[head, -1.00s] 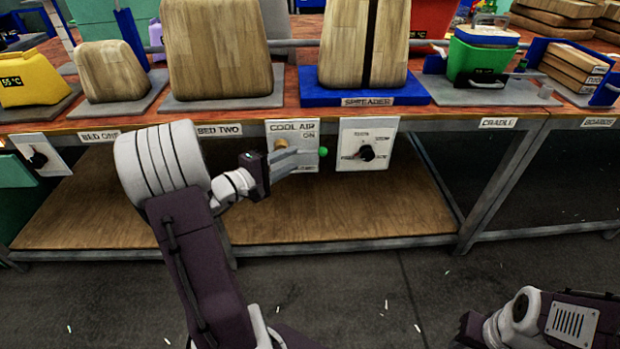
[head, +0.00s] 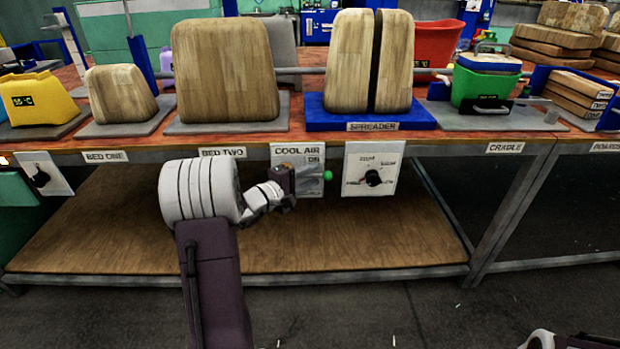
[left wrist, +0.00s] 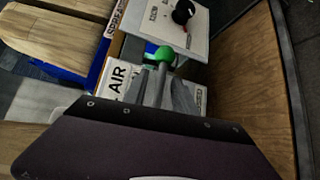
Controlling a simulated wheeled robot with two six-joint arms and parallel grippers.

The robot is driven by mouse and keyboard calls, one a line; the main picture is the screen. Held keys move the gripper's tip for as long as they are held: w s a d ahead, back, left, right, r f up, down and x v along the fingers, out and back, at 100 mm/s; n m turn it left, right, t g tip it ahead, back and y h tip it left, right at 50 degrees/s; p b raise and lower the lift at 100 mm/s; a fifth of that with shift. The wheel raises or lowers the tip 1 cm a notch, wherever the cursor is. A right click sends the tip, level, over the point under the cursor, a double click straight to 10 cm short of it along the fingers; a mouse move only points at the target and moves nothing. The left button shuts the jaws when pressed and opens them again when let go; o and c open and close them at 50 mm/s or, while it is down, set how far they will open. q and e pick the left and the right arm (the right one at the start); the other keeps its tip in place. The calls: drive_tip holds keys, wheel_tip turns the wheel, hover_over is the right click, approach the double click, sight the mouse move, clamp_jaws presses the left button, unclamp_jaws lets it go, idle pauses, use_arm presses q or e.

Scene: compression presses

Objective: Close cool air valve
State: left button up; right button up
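The cool air valve panel (head: 284,152) is a white plate on the bench front, labelled COOL AIR with ON at its upper right. Its lever ends in a green knob (head: 327,175), which points right; the knob also shows in the left wrist view (left wrist: 165,54). My left gripper (head: 313,181) is at the panel, its fingers just left of the knob and hiding the pivot. In the left wrist view, the fingers (left wrist: 160,88) stand apart with the lever between them; firm contact is not visible. My right gripper is out of view.
A dial panel (head: 360,158) with a black knob sits close right of the valve. Another black-knob panel (head: 56,174) is at far left. Above are the bench edge (head: 240,143) and the blue spreader base (head: 330,121). A wooden lower shelf (head: 350,240) lies below, clear.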

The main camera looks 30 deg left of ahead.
use_arm(q)
drive_tip(key=shift+c, duration=0.3)
clamp_jaws()
idle(1.1)
